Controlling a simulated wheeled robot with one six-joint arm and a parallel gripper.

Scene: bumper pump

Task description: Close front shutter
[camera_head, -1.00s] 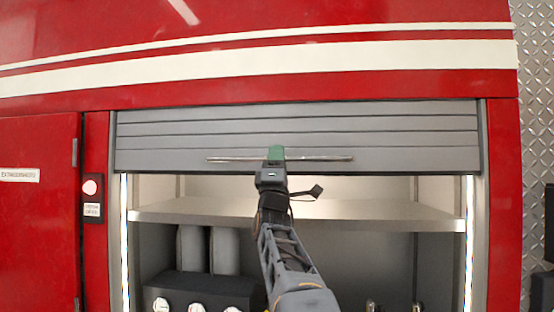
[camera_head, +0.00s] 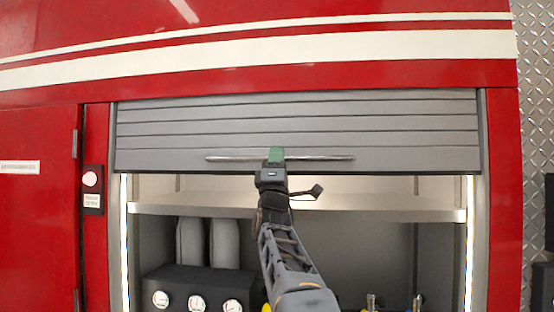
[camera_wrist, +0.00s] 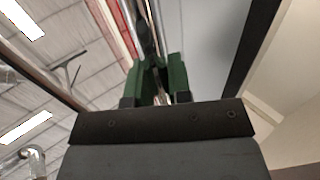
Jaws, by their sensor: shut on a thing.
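The front shutter (camera_head: 400,138) is a grey slatted roller door, partly lowered over the top of a lit compartment in a red vehicle. A thin metal bar handle (camera_head: 325,158) runs across its lower part. My gripper (camera_head: 276,155), with green fingertips, is shut on the bar near its middle. In the wrist view the green fingers (camera_wrist: 161,78) close around the bar, which runs up and away from them. The shutter's lower edge lies just below the bar, and the compartment below it is open.
Inside, a shelf (camera_head: 380,210) spans the compartment above a dark box with several white gauges (camera_head: 197,303) and two grey cylinders (camera_head: 223,243). Light strips (camera_head: 468,245) line both sides. A red button panel (camera_head: 91,182) is at the left.

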